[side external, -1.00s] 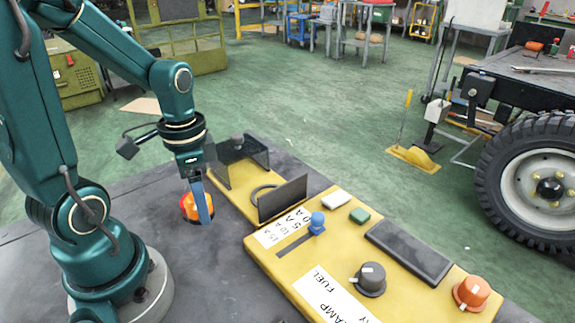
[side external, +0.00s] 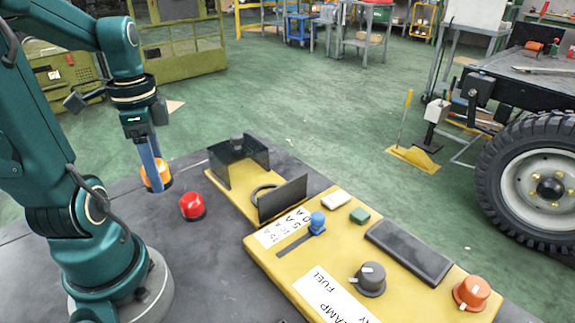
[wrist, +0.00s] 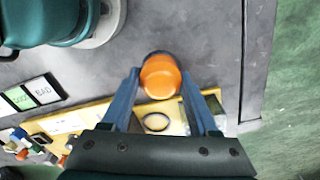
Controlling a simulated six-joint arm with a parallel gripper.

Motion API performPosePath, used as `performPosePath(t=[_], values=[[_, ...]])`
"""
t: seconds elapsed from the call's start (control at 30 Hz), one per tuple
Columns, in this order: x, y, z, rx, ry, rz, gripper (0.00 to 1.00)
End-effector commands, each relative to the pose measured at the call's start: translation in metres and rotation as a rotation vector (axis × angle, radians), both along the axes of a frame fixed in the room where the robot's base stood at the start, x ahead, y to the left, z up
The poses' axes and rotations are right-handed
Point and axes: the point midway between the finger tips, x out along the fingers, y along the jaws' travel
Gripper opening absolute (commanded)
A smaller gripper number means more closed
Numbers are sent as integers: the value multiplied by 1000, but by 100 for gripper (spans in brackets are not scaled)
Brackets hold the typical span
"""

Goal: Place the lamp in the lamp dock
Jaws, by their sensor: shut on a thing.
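An orange lamp (side external: 156,178) with a dark base is between the blue fingers of my gripper (side external: 153,172), at the left in the side view. The wrist view shows the orange lamp (wrist: 160,78) between the fingertips of my gripper (wrist: 160,76), shut on it. Whether its base touches the table is hard to tell. A red lamp (side external: 192,205) with a dark base stands free on the dark table, right of my gripper. A dark ring (side external: 262,192) on the yellow panel, between two dark upright plates, looks like the lamp dock; it appears empty.
Dark upright plates (side external: 283,199) flank the ring. The yellow panel (side external: 262,255) carries a blue slider (side external: 317,223), a grey knob (side external: 369,278) and an orange knob (side external: 472,292). Two label cards (wrist: 32,94) lie in the wrist view. The dark table (side external: 200,265) is bare before the panel.

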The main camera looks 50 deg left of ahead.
Motion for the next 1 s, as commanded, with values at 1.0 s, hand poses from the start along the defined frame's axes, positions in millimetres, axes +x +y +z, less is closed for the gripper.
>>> performPosePath(t=[1.0], values=[[126, -103, 59, 11, -8, 360, 2]])
